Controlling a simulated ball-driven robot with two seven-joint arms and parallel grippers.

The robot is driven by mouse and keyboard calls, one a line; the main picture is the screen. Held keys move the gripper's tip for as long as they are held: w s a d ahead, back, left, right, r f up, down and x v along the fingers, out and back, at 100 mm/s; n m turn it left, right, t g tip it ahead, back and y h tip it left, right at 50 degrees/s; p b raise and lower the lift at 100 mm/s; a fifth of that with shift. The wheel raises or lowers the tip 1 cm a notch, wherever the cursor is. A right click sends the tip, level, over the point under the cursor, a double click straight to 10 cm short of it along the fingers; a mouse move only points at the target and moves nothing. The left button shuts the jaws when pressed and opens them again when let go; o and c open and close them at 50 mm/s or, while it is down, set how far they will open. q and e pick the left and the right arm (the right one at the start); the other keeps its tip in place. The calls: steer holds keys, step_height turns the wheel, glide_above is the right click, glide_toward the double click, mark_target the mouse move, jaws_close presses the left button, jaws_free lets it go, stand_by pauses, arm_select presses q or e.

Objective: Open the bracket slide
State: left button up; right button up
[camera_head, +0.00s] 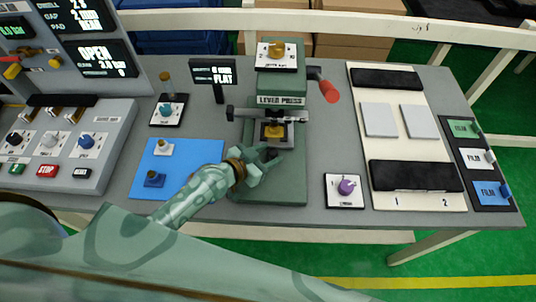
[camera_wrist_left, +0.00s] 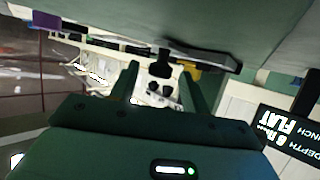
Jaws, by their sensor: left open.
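The green lever press (camera_head: 274,186) stands in the middle of the table, with a red-ended lever at its right. A dark bar (camera_head: 240,113) crosses its front, and below it a grey slide plate with a dark, yellow-topped piece (camera_head: 273,131) sits in the press opening. I cannot tell for sure which part is the bracket slide. My left gripper (camera_head: 275,156) is open just in front of the opening. In the left wrist view its fingers (camera_wrist_left: 160,72) are apart, with a small black knob (camera_wrist_left: 164,62) showing between and beyond them. Contact cannot be told. My right gripper is not in view.
A blue mat (camera_head: 187,151) with small knobbed pieces lies left of the press. A small display (camera_head: 213,75) reading FLAT stands behind it. A purple-knobbed piece (camera_head: 346,187) and a cream board (camera_head: 414,143) are at the right. A button console (camera_head: 65,140) is at the left.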

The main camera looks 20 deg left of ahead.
arm_select(q)
steer(key=shift+w, duration=0.15)
jaws_close()
steer(key=s+d+p, duration=0.1)
steer(key=s, duration=0.2)
steer(key=s+d+p, duration=0.1)
steer(key=s+p, duration=0.1)
steer(key=s, duration=0.2)
steer(key=s+d+p, duration=0.1)
steer(key=s, duration=0.3)
steer(key=shift+d+p, duration=0.1)
steer(key=shift+p, duration=0.25)
steer(key=shift+s+d, duration=0.1)
steer(key=shift+s, duration=0.05)
jaws_free()
